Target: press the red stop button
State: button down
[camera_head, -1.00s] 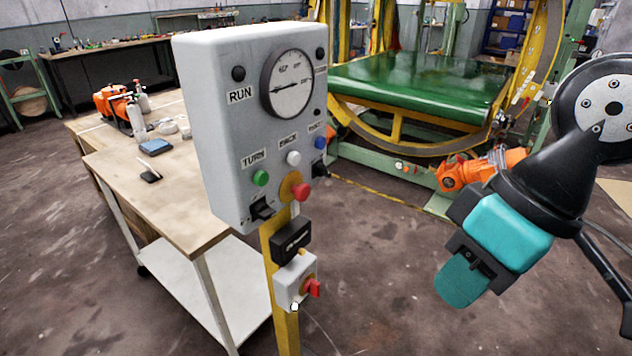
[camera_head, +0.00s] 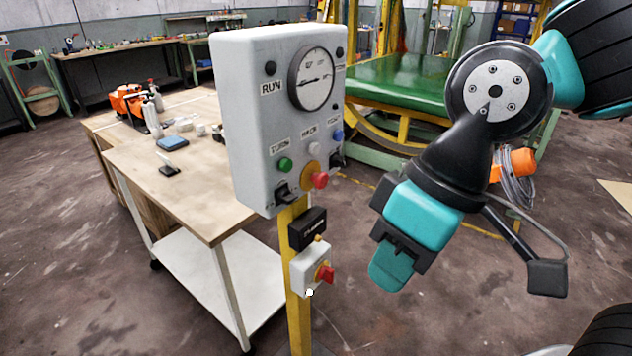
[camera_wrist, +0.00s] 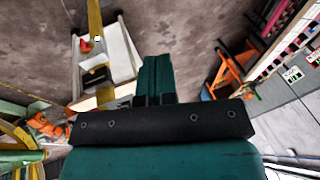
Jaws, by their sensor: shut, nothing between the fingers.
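The red stop button (camera_head: 320,181) is a red mushroom knob on a yellow collar, low on the front of the grey control box (camera_head: 250,130). Green, white and blue buttons sit above it. My gripper (camera_head: 388,275) is to the right of the button and lower, apart from the box, and points down-left. Its teal fingers are together with nothing between them. In the wrist view my gripper (camera_wrist: 155,75) also looks shut and empty.
A smaller box with a red rotary knob (camera_head: 325,275) and a black unit (camera_head: 307,229) hang below on the yellow post (camera_head: 299,325). A wooden workbench (camera_head: 185,205) stands left of the post. A green platform (camera_head: 400,85) is behind. The floor around the post's right side is clear.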

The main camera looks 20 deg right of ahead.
jog(key=shift+w, duration=0.1)
jog(key=w+d+f+m+t+y, duration=0.1)
jog(key=w+d+m+t, duration=0.3)
jog(key=w+m, duration=0.5)
jog(key=w+d+f+m+t+y, duration=0.1)
jog(key=w+d+f+m+t, duration=0.2)
jog(key=w+d+m+t, duration=0.2)
jog(key=w+d+m, duration=0.3)
jog(key=w+m, duration=0.1)
jog(key=w, duration=0.2)
jog(key=shift+w+t, duration=0.3)
jog(key=shift+f, duration=0.1)
jog(key=p, duration=0.2)
send_near(324, 182)
notch_tip(324, 182, down, 3)
jog(key=w, duration=0.2)
jog(key=w+a+p, duration=0.1)
jog(key=w+a, duration=0.1)
jog(key=shift+w+a+f+p, duration=0.2)
jog(key=shift+a+p, duration=0.15)
jog(key=shift+a, duration=0.05)
jog(key=shift+w+a+f, duration=0.15)
jog(key=shift+w, duration=0.15)
